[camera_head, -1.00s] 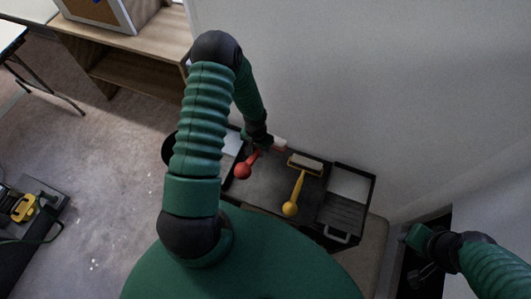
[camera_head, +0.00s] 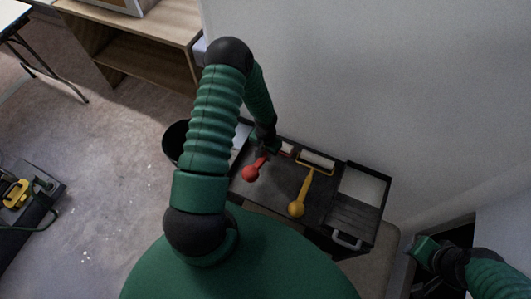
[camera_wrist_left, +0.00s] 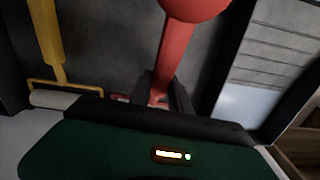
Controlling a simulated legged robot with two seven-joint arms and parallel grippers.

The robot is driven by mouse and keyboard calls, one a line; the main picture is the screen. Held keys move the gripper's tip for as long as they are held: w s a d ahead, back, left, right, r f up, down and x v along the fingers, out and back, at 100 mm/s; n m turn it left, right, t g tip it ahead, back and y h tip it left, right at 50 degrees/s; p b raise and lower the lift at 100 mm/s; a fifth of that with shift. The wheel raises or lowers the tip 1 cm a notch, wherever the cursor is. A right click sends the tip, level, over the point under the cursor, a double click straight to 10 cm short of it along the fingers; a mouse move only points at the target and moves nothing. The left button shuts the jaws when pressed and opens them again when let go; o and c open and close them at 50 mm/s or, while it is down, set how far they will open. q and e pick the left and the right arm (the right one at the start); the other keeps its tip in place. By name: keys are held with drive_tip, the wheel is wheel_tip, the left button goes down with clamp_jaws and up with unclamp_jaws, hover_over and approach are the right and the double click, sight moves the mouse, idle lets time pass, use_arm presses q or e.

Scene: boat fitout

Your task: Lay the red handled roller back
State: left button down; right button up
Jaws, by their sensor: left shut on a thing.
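The red handled roller (camera_head: 251,172) is over the dark tray at the left of the yellow roller, its round handle end toward me. In the left wrist view its red handle (camera_wrist_left: 176,45) runs down between the fingers. My left gripper (camera_head: 265,152) is shut on the red handle near the roller head, which is partly hidden. Whether the roller touches the tray floor I cannot tell. The yellow handled roller (camera_head: 303,190) lies in the black tray (camera_head: 262,207), also seen in the left wrist view (camera_wrist_left: 47,35). My right gripper (camera_head: 424,250) is at the lower right, apart from the tray; its fingers are unclear.
A ribbed paint section (camera_head: 352,215) is at the tray's right end. A black bucket (camera_head: 174,140) stands at its left. The wall (camera_head: 330,80) rises close behind. A wooden shelf (camera_head: 150,55) and a black case with a yellow tool (camera_head: 15,192) are on the left.

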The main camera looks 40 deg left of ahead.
use_arm(q)
drive_tip(key=shift+d+r, duration=0.15)
drive_tip(key=shift+d, duration=0.05)
drive_tip(key=c, duration=1.1)
unclamp_jaws()
drive_tip(key=shift+a, duration=0.1)
wheel_tip(320, 180, up, 17)
drive_tip(key=p, duration=0.4)
drive_tip(key=shift+s+d+r+m+t+p, duration=0.5)
drive_tip(key=shift+s+d+r, duration=0.4)
drive_tip(key=shift+d+r, duration=1.75)
drive_tip(key=shift+s+d+r+m+t+p, duration=0.4)
drive_tip(key=shift+s+d+r, duration=0.45)
drive_tip(key=shift+d+r, duration=1.8)
drive_tip(key=shift+s+d+r+m+t+p, duration=0.5)
drive_tip(key=shift+s+d+r, duration=0.4)
drive_tip(key=shift+d+r, duration=1.75)
